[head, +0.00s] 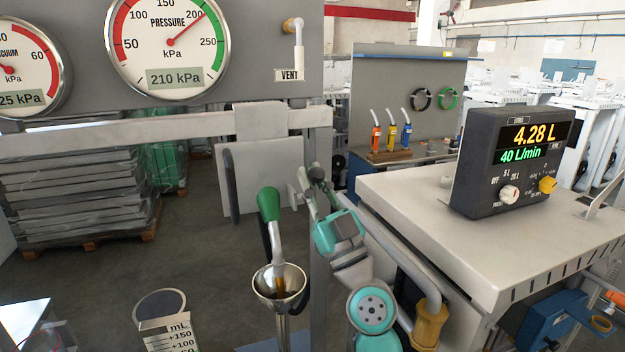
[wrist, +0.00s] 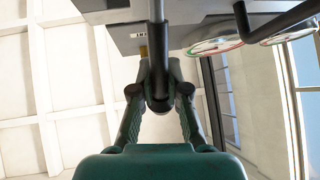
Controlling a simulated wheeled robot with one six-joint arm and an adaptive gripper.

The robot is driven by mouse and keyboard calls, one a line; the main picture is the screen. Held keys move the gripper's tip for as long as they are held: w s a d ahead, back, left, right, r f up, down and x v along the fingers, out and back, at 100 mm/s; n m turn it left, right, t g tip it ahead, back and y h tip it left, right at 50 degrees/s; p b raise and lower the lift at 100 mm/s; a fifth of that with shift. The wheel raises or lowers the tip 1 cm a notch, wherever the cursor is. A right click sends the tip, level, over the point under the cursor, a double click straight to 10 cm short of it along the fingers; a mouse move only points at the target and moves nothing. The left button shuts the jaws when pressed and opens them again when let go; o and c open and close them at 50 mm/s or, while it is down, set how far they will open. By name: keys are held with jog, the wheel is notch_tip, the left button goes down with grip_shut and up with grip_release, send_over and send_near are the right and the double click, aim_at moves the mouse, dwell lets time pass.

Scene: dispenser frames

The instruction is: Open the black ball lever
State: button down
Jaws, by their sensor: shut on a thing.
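The black ball lever shows in the wrist view as a grey rod running down to a dark rounded end (wrist: 158,101). My gripper (wrist: 159,88) has its two green-grey fingers closed around that end, one on each side. In the head view my gripper (head: 312,186) is at the end of my teal arm, beside the grey upright post below the gauge panel. The lever is small and partly hidden there by the fingers, so how far it is turned cannot be told.
The pressure gauge (head: 168,45) reads 210 kPa, left of the vent valve (head: 297,42). A green-handled nozzle (head: 268,205) stands over a metal funnel (head: 280,286), just left of my arm. A black meter (head: 514,162) stands on the grey counter (head: 430,220) at right.

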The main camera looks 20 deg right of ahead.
jog(key=shift+f, duration=0.1)
jog(key=c, duration=1.1)
grip_release()
jog(key=shift+c, duration=0.2)
jog(key=v, duration=1.2)
jog(key=shift+s, duration=0.1)
